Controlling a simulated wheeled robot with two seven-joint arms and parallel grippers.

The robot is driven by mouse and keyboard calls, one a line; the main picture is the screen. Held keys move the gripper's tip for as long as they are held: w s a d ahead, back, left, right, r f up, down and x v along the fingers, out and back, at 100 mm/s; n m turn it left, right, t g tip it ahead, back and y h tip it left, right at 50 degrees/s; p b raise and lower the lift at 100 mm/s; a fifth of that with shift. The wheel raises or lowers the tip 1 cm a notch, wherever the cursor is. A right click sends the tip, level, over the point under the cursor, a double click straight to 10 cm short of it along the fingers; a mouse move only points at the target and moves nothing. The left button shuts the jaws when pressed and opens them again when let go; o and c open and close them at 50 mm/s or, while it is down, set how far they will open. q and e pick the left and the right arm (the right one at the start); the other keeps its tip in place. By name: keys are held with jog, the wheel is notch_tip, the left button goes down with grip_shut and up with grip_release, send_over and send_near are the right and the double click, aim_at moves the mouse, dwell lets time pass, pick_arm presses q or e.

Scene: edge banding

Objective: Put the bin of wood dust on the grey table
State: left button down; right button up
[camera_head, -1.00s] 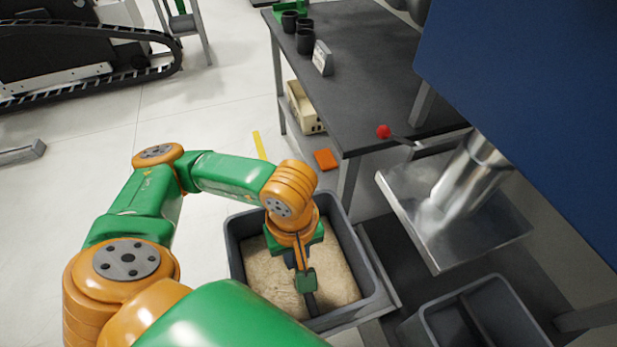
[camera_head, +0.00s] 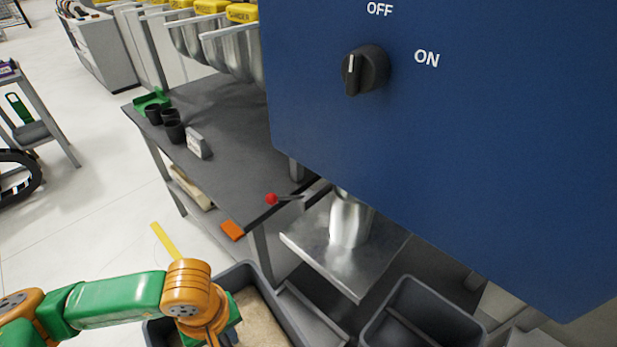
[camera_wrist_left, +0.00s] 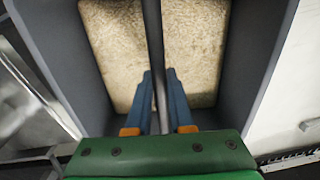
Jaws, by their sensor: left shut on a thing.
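The bin of wood dust (camera_head: 278,302) is a dark grey open box at the lower edge of the head view, partly cut off. Pale wood dust (camera_head: 257,322) lies in it. In the left wrist view the bin (camera_wrist_left: 258,60) fills most of the picture, with a bar across its middle. My left gripper (camera_wrist_left: 159,76) is shut on this bar, one blue finger on each side. In the head view its fingertips are cut off. The grey table (camera_head: 235,125) stands ahead, beyond the bin. My right gripper is not in view.
Black cups (camera_head: 173,130), a green holder (camera_head: 152,101) and a white sign (camera_head: 199,142) stand on the table. A blue machine (camera_head: 440,170) fills the right, above a metal plate (camera_head: 345,255). Another grey bin (camera_head: 425,320) is empty.

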pick_arm(q)
jog(key=w+r+m, duration=0.3)
jog(key=r+m, duration=0.1)
jog(key=r, duration=0.2)
jog(key=w+d+r+m, duration=0.1)
jog(key=w+r+m, duration=0.2)
jog(key=r, duration=0.3)
jog(key=shift+m, duration=0.7)
jog(key=shift+r, duration=0.1)
